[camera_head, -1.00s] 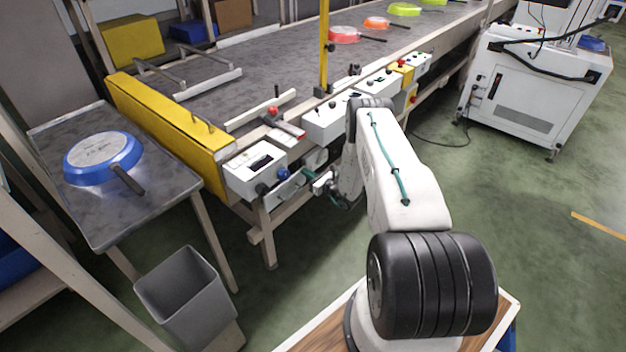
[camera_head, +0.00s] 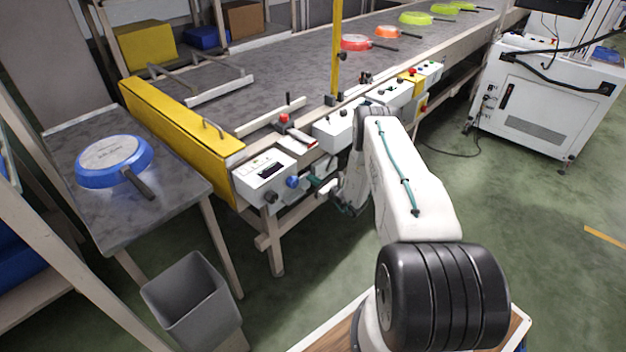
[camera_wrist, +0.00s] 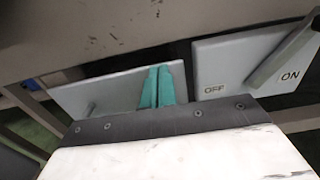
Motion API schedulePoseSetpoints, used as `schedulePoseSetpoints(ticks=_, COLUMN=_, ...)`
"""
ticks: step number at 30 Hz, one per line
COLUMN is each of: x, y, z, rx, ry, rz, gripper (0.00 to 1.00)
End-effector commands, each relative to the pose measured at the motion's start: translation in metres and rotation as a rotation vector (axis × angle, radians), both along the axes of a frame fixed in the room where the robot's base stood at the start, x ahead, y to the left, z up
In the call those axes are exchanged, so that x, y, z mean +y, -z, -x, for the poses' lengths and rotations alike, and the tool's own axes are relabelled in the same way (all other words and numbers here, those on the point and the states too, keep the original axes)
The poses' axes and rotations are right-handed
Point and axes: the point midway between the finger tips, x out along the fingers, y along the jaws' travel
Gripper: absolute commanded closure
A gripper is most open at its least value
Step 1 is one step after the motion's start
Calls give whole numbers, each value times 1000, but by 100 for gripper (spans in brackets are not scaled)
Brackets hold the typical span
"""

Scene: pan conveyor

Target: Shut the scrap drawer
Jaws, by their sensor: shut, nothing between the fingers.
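In the wrist view a pale grey panel (camera_wrist: 112,94) with a small knob on its left part hangs under the dark beam. It looks like the scrap drawer's front; how far out it stands I cannot tell. My gripper (camera_wrist: 157,84) has its teal fingers pressed together and empty, overlapping the panel's right part in the picture. Whether they touch it is not clear. In the head view my gripper (camera_head: 322,187) is at the conveyor's near side, just right of the white control box (camera_head: 264,176). The drawer is mostly hidden there.
A pale plate (camera_wrist: 250,62) marked OFF and ON, with a grey lever, sits right of the fingers. A grey bin (camera_head: 193,302) and a side table (camera_head: 120,232) with a blue pan (camera_head: 112,160) stand left. Green floor is open at right.

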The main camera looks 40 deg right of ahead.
Motion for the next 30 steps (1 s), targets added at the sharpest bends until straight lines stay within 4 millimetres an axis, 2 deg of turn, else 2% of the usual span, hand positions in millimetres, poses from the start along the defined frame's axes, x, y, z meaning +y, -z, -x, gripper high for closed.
schedulePoseSetpoints(ticks=9, x=-22, y=2, z=72, rx=5, ry=16, rz=-6, gripper=100)
schedulePoseSetpoints(ticks=15, x=-29, y=2, z=104, rx=5, ry=16, rz=-5, gripper=100)
schedulePoseSetpoints(ticks=20, x=-30, y=2, z=115, rx=4, ry=14, rz=-4, gripper=100)
schedulePoseSetpoints(ticks=27, x=-28, y=3, z=116, rx=6, ry=11, rz=-3, gripper=100)
schedulePoseSetpoints(ticks=30, x=-20, y=6, z=119, rx=20, ry=-25, rz=1, gripper=100)
